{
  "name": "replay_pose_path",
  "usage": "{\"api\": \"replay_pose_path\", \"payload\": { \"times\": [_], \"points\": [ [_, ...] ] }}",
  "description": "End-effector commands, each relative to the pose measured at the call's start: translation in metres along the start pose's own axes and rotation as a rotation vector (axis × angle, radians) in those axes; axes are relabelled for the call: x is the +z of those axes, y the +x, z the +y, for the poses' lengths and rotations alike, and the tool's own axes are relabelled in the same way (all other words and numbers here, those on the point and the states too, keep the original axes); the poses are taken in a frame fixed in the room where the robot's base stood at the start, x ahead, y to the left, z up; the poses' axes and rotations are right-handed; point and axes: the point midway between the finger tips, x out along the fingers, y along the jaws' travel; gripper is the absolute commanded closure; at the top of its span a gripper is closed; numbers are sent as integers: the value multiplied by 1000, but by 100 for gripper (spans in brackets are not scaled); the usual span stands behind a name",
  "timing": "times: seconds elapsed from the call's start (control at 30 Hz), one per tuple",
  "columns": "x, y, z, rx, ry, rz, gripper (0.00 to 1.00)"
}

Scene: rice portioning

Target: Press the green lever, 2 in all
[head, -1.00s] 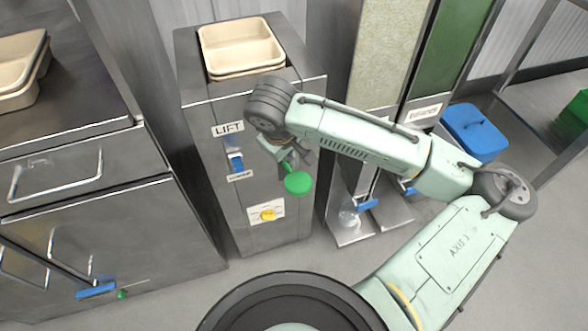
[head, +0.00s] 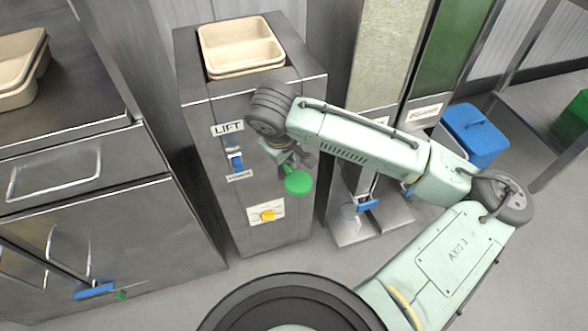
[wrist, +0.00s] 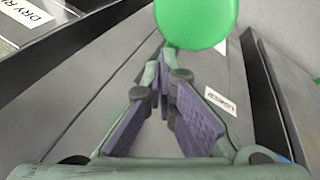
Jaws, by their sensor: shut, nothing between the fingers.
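The green lever ends in a round green disc (head: 298,182), which shows in front of the lift cabinet at its right side in the head view. In the wrist view the disc (wrist: 197,18) fills the top middle, just beyond the fingertips. My gripper (head: 287,158) is at the cabinet front, close above the disc in the head view and partly hidden by my wrist. In the wrist view my gripper (wrist: 166,68) has its fingers together and empty. I cannot tell whether the tips touch the lever. Its stem and mount are mostly hidden.
The lift cabinet (head: 216,200) has a blue switch (head: 236,162), a yellow knob (head: 267,214) and stacked beige trays (head: 240,45) on top. Tall dispensers (head: 385,55) with blue levers stand to the right, beside a blue bin (head: 474,135). A steel counter (head: 100,225) stands left.

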Motion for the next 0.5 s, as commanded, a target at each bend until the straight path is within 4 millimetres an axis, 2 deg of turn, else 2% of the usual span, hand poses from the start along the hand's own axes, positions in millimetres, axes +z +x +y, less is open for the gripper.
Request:
{"api": "replay_pose_path", "payload": {
  "times": [0.5],
  "points": [
    [3,5,-3,0,-1,-1,100]
  ]
}}
